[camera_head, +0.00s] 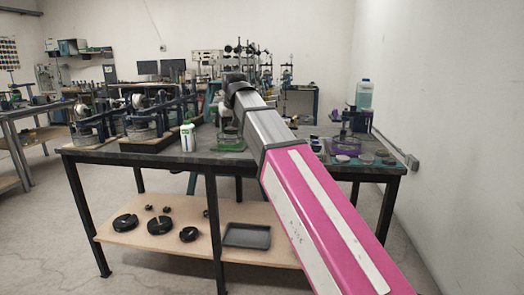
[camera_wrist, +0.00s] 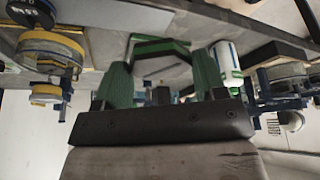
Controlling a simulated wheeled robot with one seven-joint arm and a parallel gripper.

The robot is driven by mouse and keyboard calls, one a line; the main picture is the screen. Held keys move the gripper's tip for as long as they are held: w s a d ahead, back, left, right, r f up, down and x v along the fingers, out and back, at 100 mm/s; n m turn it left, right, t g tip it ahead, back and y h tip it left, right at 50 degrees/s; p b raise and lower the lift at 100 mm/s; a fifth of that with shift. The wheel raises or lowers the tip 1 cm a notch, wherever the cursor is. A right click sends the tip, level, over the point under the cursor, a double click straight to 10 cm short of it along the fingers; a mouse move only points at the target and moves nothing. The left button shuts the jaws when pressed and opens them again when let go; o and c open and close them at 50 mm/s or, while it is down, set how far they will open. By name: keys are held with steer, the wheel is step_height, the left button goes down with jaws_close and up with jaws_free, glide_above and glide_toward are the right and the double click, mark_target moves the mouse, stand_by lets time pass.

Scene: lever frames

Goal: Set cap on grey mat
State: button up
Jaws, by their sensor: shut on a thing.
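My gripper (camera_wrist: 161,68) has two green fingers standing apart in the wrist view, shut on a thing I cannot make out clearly. A dark green bar-like shape (camera_wrist: 160,46) shows beyond the fingertips, and I cannot tell whether it touches them. In the head view my arm reaches over the table, and its end is near a green-based stand (camera_head: 231,143). I cannot pick out the cap in either view. I cannot identify the grey mat with certainty either.
Lever frames (camera_head: 147,122) fill the table's left side. Small round pieces (camera_head: 366,159) and a purple stand with a jug (camera_head: 364,94) are at right. A dark tray (camera_head: 247,236) lies on the lower shelf.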

steer(key=s+d+f+m+h, duration=0.15)
steer(key=d+f+m, duration=0.25)
steer(key=d, duration=1.1)
steer(key=w+d+f+m+h, duration=0.15)
steer(key=d+f+m, duration=0.25)
steer(key=d, duration=1.1)
steer(key=a+r, duration=0.2)
steer(key=a, duration=0.7)
steer(key=a+r+n, duration=0.1)
steer(key=a+r, duration=0.2)
steer(key=a, duration=0.7)
steer(key=a+r+n, duration=0.1)
steer(key=a+r, duration=0.1)
steer(key=a, duration=0.8)
steer(key=shift+r+y, duration=0.2)
steer(key=shift+y, duration=0.2)
steer(key=w+d+f, duration=0.4)
steer(key=w+d, duration=0.1)
steer(key=w+d+f, duration=0.2)
steer(key=w, duration=0.1)
steer(key=shift+w+d+f, duration=0.1)
steer(key=shift+d+f, duration=0.25)
steer(key=shift+f, duration=2.1)
steer(key=shift+f, duration=0.6)
steer(key=o, duration=1.2)
